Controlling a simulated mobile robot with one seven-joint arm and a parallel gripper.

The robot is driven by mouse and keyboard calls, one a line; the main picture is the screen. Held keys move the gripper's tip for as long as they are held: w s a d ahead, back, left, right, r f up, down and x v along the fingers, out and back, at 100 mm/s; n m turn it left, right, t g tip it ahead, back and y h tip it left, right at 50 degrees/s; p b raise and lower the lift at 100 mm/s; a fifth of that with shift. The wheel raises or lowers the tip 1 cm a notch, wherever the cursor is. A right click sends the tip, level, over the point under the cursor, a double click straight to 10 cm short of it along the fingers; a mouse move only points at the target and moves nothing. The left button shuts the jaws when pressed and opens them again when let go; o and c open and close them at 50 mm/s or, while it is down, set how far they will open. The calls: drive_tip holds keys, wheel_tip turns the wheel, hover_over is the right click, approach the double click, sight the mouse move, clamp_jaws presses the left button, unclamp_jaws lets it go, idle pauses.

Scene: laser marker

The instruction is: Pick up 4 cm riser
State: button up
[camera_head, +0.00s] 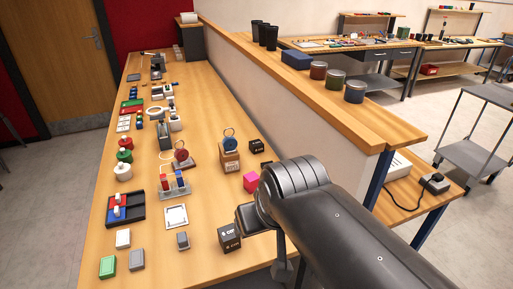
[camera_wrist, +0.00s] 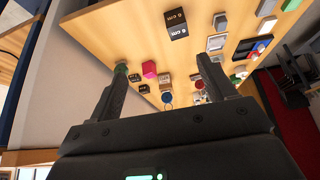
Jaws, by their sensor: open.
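Several black riser blocks stand on the long wooden bench. The nearest, a large cube (camera_head: 229,237), seems to read 6 cm; it also shows in the wrist view (camera_wrist: 177,25). Two smaller black blocks stand farther back by the wall: one (camera_head: 255,146) and another (camera_head: 265,165), partly hidden by my arm. They also show in the wrist view, one (camera_wrist: 134,77) and one (camera_wrist: 143,88); their labels are too small to read, so I cannot tell which is the 4 cm riser. My gripper (camera_wrist: 163,65) is open and empty above the bench, its fingers apart.
A pink cube (camera_head: 251,182) stands near the small black blocks. A wooden block with a round blue-rimmed piece (camera_head: 230,150) is to their left. The raised wall ledge (camera_head: 330,95) borders the bench on the right.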

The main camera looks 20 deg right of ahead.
drive_tip(key=w+d+r, duration=0.1)
drive_tip(key=w+r, duration=0.1)
drive_tip(key=w, duration=0.6)
drive_tip(key=w+d+r, duration=0.1)
drive_tip(key=w+r, duration=0.1)
drive_tip(key=w, duration=0.5)
drive_tip(key=t, duration=0.1)
hover_over(257, 143)
drive_tip(key=s, duration=0.5)
wheel_tip(257, 143, down, 17)
drive_tip(key=x, duration=0.5)
drive_tip(key=shift+w+a+f, duration=0.1)
drive_tip(key=shift+f, duration=0.1)
drive_tip(key=shift+s+x, duration=0.15)
drive_tip(key=shift+x, duration=1.3)
drive_tip(key=shift+s+x, duration=0.15)
drive_tip(key=shift+x, duration=1.3)
drive_tip(key=shift+f, duration=0.15)
drive_tip(key=shift+c, duration=0.5)
drive_tip(key=c, duration=1.2)
